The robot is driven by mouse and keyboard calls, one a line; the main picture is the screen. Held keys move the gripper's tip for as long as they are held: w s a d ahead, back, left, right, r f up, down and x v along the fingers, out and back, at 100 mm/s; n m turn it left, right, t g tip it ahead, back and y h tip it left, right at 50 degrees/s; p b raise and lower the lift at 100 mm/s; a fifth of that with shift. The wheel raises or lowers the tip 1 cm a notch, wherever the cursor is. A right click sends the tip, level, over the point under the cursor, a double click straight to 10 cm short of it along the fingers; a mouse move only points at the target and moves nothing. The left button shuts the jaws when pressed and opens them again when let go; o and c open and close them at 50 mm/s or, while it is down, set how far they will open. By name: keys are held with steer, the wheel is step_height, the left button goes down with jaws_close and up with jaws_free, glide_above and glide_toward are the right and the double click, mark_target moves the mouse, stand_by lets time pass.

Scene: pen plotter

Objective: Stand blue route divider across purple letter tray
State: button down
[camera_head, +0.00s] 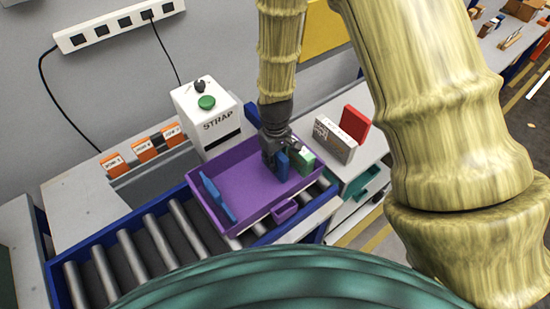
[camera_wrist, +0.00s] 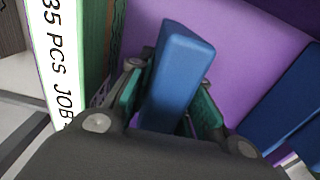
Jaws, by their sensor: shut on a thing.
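The purple letter tray (camera_head: 240,176) sits on the roller conveyor. My gripper (camera_head: 275,157) is over the tray's right part, shut on a blue divider (camera_head: 283,164). In the wrist view the held divider (camera_wrist: 178,75) stands up between the green-padded fingers. I cannot tell whether its lower edge touches the tray floor. A green-sided bundle with a white label (camera_head: 305,159) is close beside my gripper, at the tray's right end.
A white strapping machine (camera_head: 205,120) with a green button stands behind the tray. A white lettered box (camera_head: 334,142) and a red block (camera_head: 354,123) stand on the counter to the right. Orange labelled blocks (camera_head: 144,151) line the back left. Bare rollers (camera_head: 130,250) lie left of the tray.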

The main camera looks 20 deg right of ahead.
steer(key=shift+f, duration=0.2)
steer(key=c, duration=1.3)
jaws_free()
steer(key=shift+r+b, duration=1.85)
steer(key=shift+r, duration=4.3)
